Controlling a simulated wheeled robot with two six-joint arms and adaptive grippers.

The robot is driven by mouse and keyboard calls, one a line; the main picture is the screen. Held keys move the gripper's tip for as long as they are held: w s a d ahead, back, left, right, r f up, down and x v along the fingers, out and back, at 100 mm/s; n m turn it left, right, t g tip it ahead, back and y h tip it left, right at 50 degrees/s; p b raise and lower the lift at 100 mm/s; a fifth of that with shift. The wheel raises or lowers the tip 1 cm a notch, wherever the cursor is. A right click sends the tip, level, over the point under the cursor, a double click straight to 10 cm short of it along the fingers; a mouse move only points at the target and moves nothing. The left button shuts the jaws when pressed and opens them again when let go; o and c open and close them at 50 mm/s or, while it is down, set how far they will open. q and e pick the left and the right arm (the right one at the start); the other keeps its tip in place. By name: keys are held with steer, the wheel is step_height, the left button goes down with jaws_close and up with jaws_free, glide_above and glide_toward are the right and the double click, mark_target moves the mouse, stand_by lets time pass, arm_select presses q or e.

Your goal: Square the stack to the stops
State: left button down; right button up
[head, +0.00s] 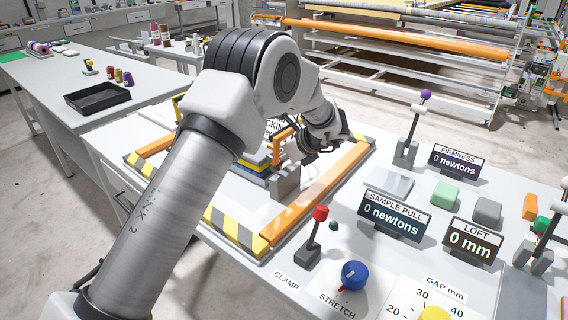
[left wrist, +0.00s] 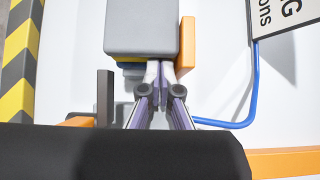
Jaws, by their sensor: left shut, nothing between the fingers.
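The stack (head: 254,157) has blue and yellow layers and is partly hidden behind my left arm in the head view. In the left wrist view a grey block (left wrist: 142,36) covers most of it, with a thin edge of blue and yellow layers (left wrist: 131,68) showing. A short orange stop (left wrist: 186,44) stands beside the block's right side. My left gripper (head: 300,150) is over the work area. In the left wrist view its fingers (left wrist: 158,72) are shut and empty, with tips close to the block's near edge; I cannot tell whether they touch. My right gripper is not in view.
An orange bar (head: 322,193) and striped tape (head: 237,233) border the area. To the right are a red-knobbed clamp lever (head: 315,234), a blue knob (head: 354,275) and displays such as sample pull (head: 396,215). A black tray (head: 97,97) sits on the left table.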

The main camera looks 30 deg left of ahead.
arm_select(q)
steer(key=shift+a+r, duration=0.15)
steer(key=shift+a, duration=0.05)
steer(key=shift+d+r, duration=0.25)
steer(key=shift+r, duration=0.1)
steer(key=v, duration=0.7)
steer(key=shift+d+f, duration=0.15)
steer(key=shift+d, duration=0.05)
steer(key=shift+s, duration=0.1)
